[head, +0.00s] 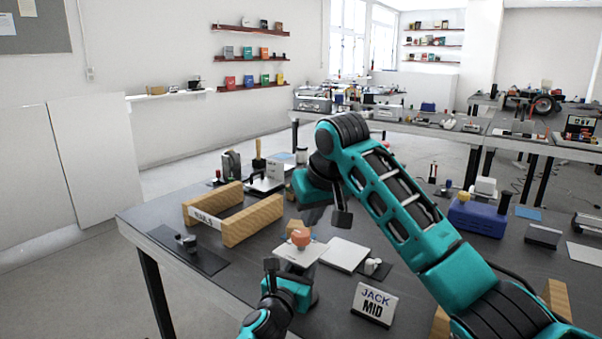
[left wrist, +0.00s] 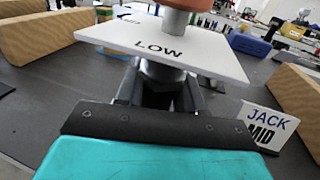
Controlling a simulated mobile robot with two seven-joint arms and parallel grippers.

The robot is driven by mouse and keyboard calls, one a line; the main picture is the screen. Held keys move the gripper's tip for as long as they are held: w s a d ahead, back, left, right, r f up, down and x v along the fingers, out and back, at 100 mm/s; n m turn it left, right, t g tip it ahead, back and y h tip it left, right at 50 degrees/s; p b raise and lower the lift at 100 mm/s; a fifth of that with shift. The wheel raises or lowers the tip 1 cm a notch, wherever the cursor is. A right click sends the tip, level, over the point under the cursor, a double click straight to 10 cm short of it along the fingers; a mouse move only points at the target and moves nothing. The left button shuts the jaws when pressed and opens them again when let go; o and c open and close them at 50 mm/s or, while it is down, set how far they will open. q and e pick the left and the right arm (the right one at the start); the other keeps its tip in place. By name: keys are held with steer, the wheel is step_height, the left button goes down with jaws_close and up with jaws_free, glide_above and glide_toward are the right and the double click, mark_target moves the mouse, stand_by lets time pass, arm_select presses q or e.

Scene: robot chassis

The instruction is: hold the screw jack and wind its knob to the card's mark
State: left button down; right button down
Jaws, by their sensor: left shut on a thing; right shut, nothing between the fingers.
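The screw jack has an orange knob (head: 300,237) above a white plate (head: 291,257). In the left wrist view the plate (left wrist: 205,57) reads LOW on its near part, and the knob (left wrist: 178,18) is cut by the top edge. My left gripper (left wrist: 172,98) is shut on the jack's grey body beneath the plate; in the head view it is low at centre (head: 293,288). My right gripper (head: 341,215) is shut and empty, above and to the right of the knob, apart from it. The card (head: 373,305) reads JACK MID and stands right of the jack.
A wooden-sided holder labelled RAIL S (head: 235,216) stands to the left. A blue box (head: 478,216) stands further right. A dark mat (head: 190,255) lies near the left edge.

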arm_select(q)
steer(key=shift+a, duration=0.1)
stand_by(0.3)
steer(key=shift+c, duration=1)
jaws_free()
steer(key=shift+s, duration=0.1)
